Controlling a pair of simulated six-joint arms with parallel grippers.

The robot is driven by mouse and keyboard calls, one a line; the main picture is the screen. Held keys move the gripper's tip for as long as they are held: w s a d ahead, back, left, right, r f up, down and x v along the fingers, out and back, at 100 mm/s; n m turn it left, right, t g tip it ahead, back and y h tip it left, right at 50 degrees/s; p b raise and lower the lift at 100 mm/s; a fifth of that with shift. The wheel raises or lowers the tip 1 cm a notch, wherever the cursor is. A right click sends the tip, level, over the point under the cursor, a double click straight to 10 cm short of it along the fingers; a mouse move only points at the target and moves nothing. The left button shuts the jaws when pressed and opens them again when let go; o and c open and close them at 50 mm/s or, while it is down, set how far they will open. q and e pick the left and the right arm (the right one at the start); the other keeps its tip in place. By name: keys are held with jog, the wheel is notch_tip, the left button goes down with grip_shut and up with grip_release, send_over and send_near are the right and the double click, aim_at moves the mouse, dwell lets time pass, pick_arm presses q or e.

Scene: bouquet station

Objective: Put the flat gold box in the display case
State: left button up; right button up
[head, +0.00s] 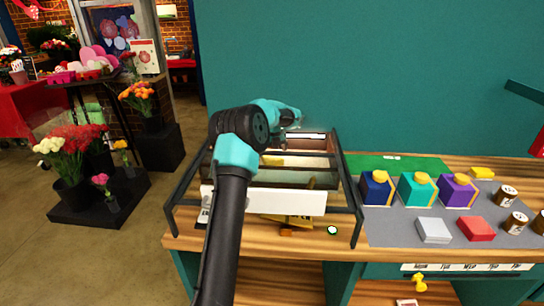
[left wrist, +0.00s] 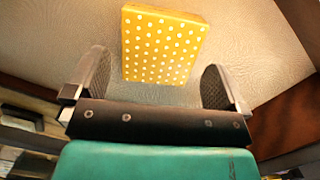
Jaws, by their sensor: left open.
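The flat gold box (left wrist: 163,45) shows in the left wrist view as a yellow box with white dots. It lies on a pale beige surface. My left gripper (left wrist: 157,80) is open, with a finger on either side of the box's near part and a gap to each side. In the head view the left gripper (head: 292,122) is at the back of the display case (head: 353,205), a dark-framed rack with a white front strip. My arm hides part of the case. A yellow strip (head: 272,160) shows inside it; I cannot tell if it is the box. My right gripper is not in view.
To the right, a grey mat (head: 390,232) holds blue, teal and purple boxes with yellow tops, a silver flat box (head: 433,230), a red flat box (head: 476,229) and brown jars. A small yellow block (head: 482,172) lies behind. Dark rails edge the case.

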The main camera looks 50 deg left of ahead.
pick_arm(q)
notch_tip(320, 180, up, 8)
jog(key=d, duration=0.1)
jog(key=shift+s+r, duration=0.2)
jog(key=shift+s, duration=0.05)
dwell(0.4)
